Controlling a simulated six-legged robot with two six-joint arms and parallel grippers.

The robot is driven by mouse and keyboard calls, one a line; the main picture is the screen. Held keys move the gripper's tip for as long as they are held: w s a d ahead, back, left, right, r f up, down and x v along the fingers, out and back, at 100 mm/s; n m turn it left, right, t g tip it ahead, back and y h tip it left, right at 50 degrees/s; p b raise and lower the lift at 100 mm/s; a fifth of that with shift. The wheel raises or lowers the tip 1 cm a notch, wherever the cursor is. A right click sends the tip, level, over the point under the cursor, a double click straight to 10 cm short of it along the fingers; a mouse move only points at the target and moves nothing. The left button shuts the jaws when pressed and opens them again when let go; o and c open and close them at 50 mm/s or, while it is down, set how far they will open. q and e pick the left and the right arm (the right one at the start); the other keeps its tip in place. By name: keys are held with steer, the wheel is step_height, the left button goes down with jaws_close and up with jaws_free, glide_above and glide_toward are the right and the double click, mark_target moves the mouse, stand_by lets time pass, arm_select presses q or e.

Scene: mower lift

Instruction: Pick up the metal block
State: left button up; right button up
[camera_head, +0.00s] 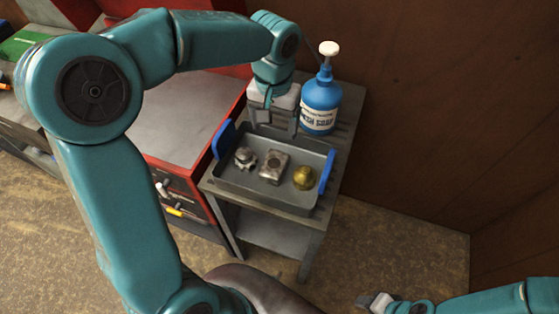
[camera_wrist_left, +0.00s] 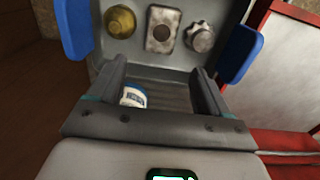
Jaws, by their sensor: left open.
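The metal block (camera_head: 274,166) is a grey rectangular piece with a round hole, lying in a grey tray (camera_head: 262,193) with blue handles. It also shows in the left wrist view (camera_wrist_left: 163,17), between a brass-coloured round part (camera_wrist_left: 121,22) and a grey knob-like part (camera_wrist_left: 201,37). My left gripper (camera_head: 273,125) is open and empty over the far side of the tray, apart from the block. Its two fingers (camera_wrist_left: 161,82) show in the left wrist view, with the block beyond their tips. My right gripper (camera_head: 372,302) is low at the bottom right, far from the tray; its jaws are unclear.
A blue soap bottle (camera_head: 321,99) with a white pump stands close beside my left gripper on the grey cart (camera_head: 333,172). A red cabinet with a grey top (camera_head: 187,117) stands left of the cart. A brown wall (camera_head: 440,120) rises on the right.

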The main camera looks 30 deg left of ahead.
arm_select(q)
glide_above(274, 163)
step_height(274, 163, down, 10)
steer(key=shift+s+f, duration=0.1)
steer(key=shift+s, duration=0.05)
steer(key=shift+s+f+p, duration=0.2)
steer(key=shift+f+p, duration=0.15)
steer(key=shift+f, duration=0.05)
steer(key=f, duration=0.4)
steer(key=shift+w+p, duration=0.3)
steer(key=shift+p, duration=0.1)
steer(key=shift+f, duration=0.35)
steer(key=shift+s+r, duration=0.1)
steer(key=c, duration=1)
